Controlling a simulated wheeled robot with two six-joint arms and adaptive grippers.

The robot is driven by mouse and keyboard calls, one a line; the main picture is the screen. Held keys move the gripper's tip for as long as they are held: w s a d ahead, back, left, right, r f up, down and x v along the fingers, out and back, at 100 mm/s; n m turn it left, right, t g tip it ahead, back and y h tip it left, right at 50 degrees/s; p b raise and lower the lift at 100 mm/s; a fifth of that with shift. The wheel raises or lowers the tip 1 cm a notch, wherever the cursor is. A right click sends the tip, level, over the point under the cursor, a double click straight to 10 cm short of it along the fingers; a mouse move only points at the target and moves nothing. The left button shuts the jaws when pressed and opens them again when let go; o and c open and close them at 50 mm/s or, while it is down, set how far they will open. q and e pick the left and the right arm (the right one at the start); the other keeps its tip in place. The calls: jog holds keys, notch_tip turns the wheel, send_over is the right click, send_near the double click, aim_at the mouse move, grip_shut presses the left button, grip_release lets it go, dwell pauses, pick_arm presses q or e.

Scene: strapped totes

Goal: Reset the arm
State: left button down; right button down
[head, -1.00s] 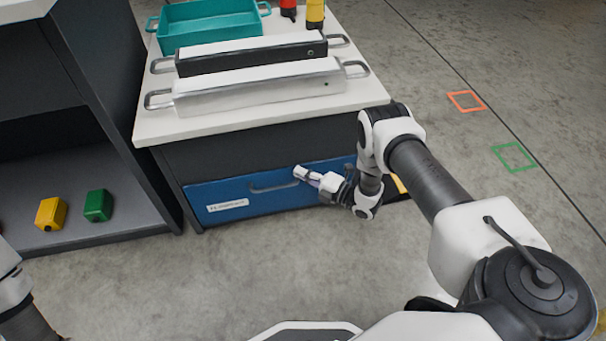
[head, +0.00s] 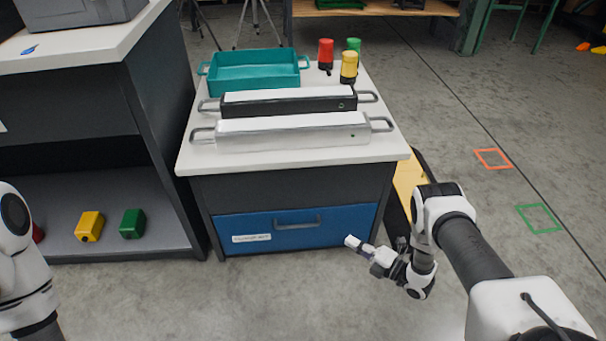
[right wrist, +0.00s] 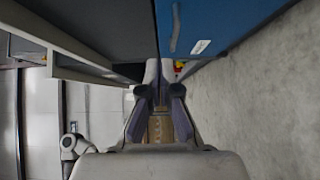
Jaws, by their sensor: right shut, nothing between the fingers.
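My right gripper (head: 356,244) is shut and empty in front of the cabinet's blue drawer (head: 255,232), near its lower right corner. The drawer is closed flush, with a dark handle (head: 297,222) and a white label. My right arm reaches in from the lower right of the head view. In the right wrist view the gripper (right wrist: 160,92) shows with its fingers together, and the blue drawer front (right wrist: 215,25) is at the top. My left arm shows at the left edge of the head view, but its gripper is out of view.
On the cabinet top (head: 290,158) are a teal tray (head: 255,78), a black-sided bar (head: 290,103), a silver bar (head: 292,133) and red, yellow and green pieces. A shelf at left holds a yellow block (head: 89,226) and a green block (head: 132,223). The floor in front is clear.

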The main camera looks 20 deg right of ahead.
jog(key=w+a+r+y, duration=0.1)
jog(key=w+a+r, duration=0.6)
jog(key=a+r, duration=0.2)
jog(key=s+a+m+g+h, duration=0.2)
jog(key=a+m+h, duration=0.1)
jog(key=a+m, duration=0.2)
jog(key=s+d+f+m+g+h, duration=0.1)
jog(key=s+f+m+g+h, duration=0.1)
jog(key=s+m+g, duration=0.65)
jog(key=s+d+f+m+g+h, duration=0.1)
jog(key=s+d+f+m+h, duration=0.3)
jog(key=s, duration=0.9)
jog(key=s+a+m+g+h, duration=0.1)
jog(key=s+m+g, duration=0.3)
jog(key=s+m, duration=0.45)
notch_tip(320, 180, up, 35)
jog(key=s+n+p, duration=0.1)
jog(key=p, duration=3.4)
jog(key=shift+s+n, duration=0.25)
jog(key=shift+n, duration=0.15)
